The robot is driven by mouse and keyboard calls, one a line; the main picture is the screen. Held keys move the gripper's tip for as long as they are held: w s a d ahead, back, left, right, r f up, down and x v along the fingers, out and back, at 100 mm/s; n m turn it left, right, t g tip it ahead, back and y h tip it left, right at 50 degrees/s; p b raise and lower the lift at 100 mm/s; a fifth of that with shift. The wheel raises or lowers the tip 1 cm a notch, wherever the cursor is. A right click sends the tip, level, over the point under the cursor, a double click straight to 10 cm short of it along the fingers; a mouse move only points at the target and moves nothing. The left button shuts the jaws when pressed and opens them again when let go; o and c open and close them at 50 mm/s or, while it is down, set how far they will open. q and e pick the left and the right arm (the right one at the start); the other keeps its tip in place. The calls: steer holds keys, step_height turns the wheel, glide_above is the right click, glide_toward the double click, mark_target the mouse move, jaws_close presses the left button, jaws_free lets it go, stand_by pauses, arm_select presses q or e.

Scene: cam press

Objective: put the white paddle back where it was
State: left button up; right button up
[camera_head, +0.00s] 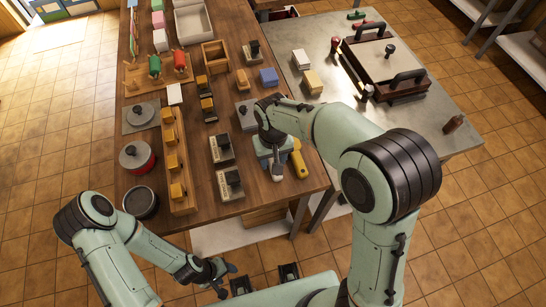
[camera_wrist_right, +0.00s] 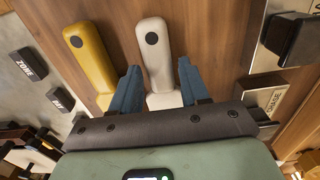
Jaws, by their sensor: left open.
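The white paddle (camera_wrist_right: 156,50) lies on the wooden table between the two blue fingers of my right gripper (camera_wrist_right: 160,75) in the right wrist view. The fingers stand apart, with a thin gap beside its handle. Its lower part is hidden behind the gripper. In the head view the white paddle's end (camera_head: 277,173) shows just below my right gripper (camera_head: 270,148). A yellow paddle (camera_wrist_right: 90,58) lies beside it, also in the head view (camera_head: 299,163). My left gripper (camera_head: 220,272) is open and empty, off the table's front edge at lower left.
Black blocks on labelled plates (camera_head: 222,148) stand left of my right gripper. A long wooden rack (camera_head: 178,160), a red pot (camera_head: 137,157) and a dark round tin (camera_head: 141,202) are further left. A grey table (camera_head: 440,100) with a press (camera_head: 385,62) is to the right.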

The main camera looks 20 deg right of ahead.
steer(key=shift+o, duration=0.3)
steer(key=shift+r, duration=0.1)
arm_select(q)
steer(key=shift+w+r+p, duration=0.8)
steer(key=shift+r+p, duration=0.1)
steer(key=shift+r, duration=0.25)
arm_select(e)
step_height(320, 180, up, 12)
